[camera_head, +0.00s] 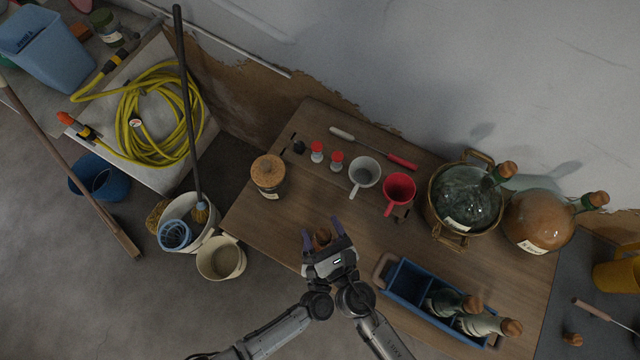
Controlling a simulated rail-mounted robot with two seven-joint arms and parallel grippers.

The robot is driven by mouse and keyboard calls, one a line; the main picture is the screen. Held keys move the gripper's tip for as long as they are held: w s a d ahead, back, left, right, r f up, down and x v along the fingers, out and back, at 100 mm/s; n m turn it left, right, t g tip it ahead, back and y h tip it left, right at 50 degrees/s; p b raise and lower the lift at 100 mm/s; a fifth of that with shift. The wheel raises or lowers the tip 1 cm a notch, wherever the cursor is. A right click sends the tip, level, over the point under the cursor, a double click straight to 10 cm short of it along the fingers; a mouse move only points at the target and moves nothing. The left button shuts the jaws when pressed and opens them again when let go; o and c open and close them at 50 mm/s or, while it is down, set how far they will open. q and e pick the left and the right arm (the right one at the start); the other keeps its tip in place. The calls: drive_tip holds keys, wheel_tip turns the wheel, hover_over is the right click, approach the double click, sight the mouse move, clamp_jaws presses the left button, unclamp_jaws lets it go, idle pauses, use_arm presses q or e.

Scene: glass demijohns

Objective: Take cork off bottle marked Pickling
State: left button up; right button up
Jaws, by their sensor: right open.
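My right gripper (327,236) is open above the table's front edge, its fingers on either side of a small brown cork-like thing. I cannot tell whether it touches that thing or what lies under it. A jar (269,187) with a wide cork-coloured lid stands at the left. My left gripper does not show.
The wooden table (315,210) also holds a white mug (365,172), a red mug (399,188), small red-capped shakers and a screwdriver-like tool (372,147). A blue crate (407,277) with corked bottles stands at front right. Buckets and a yellow hose are left. The table's middle is fairly clear.

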drive_tip(key=shift+w+a, duration=0.25)
drive_tip(key=shift+w, duration=0.2)
drive_tip(key=c, duration=1.1)
drive_tip(key=shift+r, duration=0.95)
drive_tip(key=shift+r, duration=0.15)
drive_tip(key=shift+r, duration=2)
